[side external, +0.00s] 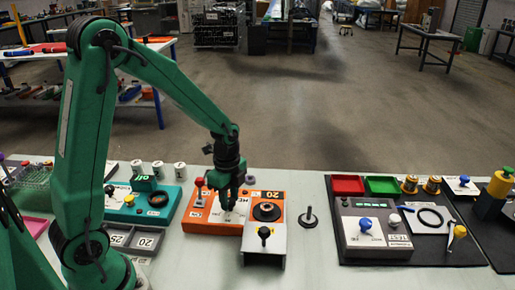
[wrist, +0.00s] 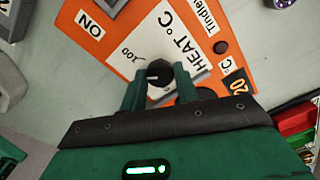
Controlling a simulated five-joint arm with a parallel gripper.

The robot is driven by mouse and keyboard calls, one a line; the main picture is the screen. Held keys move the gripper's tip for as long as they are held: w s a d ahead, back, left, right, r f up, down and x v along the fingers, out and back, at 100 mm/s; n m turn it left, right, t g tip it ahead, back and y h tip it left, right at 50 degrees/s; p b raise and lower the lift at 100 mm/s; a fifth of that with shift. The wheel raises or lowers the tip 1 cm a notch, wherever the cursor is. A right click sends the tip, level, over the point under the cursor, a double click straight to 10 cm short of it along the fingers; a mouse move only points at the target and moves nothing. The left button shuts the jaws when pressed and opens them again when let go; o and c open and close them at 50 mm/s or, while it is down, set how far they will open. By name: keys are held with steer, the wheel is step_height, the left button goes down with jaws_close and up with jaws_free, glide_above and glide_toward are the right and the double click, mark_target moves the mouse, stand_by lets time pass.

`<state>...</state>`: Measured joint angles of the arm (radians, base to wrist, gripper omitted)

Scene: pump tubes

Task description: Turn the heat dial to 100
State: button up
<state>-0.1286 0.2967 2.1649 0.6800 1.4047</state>
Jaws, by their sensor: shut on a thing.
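The heat dial (wrist: 160,70) is a small black knob on a white plate marked HEAT °C (wrist: 184,48), on the orange unit. A 100 label (wrist: 130,55) is up and left of the knob in the wrist view. My gripper (wrist: 160,84) is shut on the dial, with one finger on each side. In the side view my gripper (side external: 228,207) points down onto the plate and hides the dial. A black 20 display (wrist: 238,83) is on the orange unit (side external: 205,222). I cannot clearly tell which way the knob points.
A red-knobbed lever (side external: 199,184) stands left of my gripper. A black round fitting (side external: 266,211) and a metal bracket with a black knob (side external: 264,236) are close on the right. A teal unit (side external: 130,204) is left, and a dark grey unit (side external: 372,232) is further right.

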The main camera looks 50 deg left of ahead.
mark_target(230, 200)
steer(key=m, duration=0.5)
stand_by(0.5)
steer(key=o, duration=1)
steer(key=shift+c, duration=0.2)
steer(key=shift+r, duration=0.15)
steer(key=shift+r, duration=3.8)
